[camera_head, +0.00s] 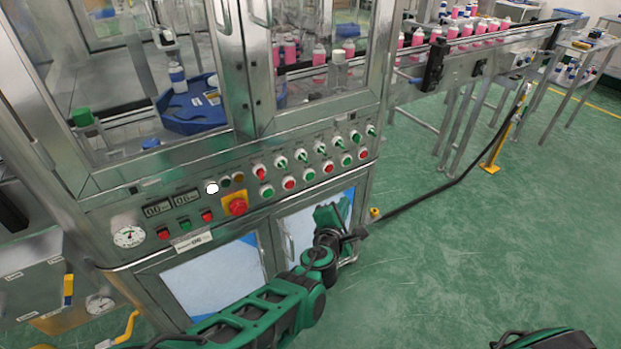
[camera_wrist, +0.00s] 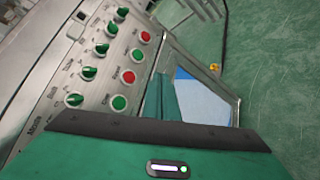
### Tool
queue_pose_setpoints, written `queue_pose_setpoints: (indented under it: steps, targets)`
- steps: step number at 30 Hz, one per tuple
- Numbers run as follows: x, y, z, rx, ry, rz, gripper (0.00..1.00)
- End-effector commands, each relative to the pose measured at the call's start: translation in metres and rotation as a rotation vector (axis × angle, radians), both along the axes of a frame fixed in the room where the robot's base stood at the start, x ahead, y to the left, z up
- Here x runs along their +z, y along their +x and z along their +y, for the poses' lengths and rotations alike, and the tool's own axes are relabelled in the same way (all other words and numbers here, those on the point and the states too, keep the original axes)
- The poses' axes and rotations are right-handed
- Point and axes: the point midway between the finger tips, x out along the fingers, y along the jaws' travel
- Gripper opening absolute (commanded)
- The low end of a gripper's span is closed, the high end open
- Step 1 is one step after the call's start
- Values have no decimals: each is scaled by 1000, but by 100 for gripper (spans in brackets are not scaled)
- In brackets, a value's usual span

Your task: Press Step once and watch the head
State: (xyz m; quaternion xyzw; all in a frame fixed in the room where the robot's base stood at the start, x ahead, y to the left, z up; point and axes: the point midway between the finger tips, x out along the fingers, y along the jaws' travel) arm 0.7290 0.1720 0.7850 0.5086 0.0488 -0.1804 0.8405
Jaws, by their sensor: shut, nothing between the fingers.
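The machine's control panel (camera_head: 250,185) runs along the cabinet front in the head view. It carries red and green push buttons (camera_head: 289,183) below a row of knobs, and a red emergency stop on yellow (camera_head: 236,205). Labels are too small to read, so I cannot tell which button is Step. A blue turntable (camera_head: 190,108) with a bottle (camera_head: 178,78) is behind the glass; I cannot pick out the crimping head. My gripper (camera_head: 352,240) is shut and empty, low before the cabinet doors, below the buttons. The wrist view shows several panel buttons (camera_wrist: 128,76) up close.
A white lamp (camera_head: 212,188) is lit beside two small displays. A conveyor (camera_head: 480,55) with pink bottles extends to the upper right, with a yellow-footed post (camera_head: 492,165) near it. The green floor (camera_head: 450,240) right of the cabinet is largely clear.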

Motion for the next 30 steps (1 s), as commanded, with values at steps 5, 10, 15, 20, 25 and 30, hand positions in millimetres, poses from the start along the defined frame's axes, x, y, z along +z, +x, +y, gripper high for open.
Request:
queue_pose_setpoints:
  steps: [5, 10, 15, 20, 25, 30]
  targets:
    - [3, -4, 27, 89, -44, -30, 0]
    - [4, -4, 30, 99, -48, -32, 0]
    - [3, -4, 29, 97, -47, -31, 0]
    - [3, 0, 32, 96, -46, -32, 0]
    - [3, 14, 41, 96, -45, -32, 0]
    - [3, 31, 53, 97, -45, -31, 0]
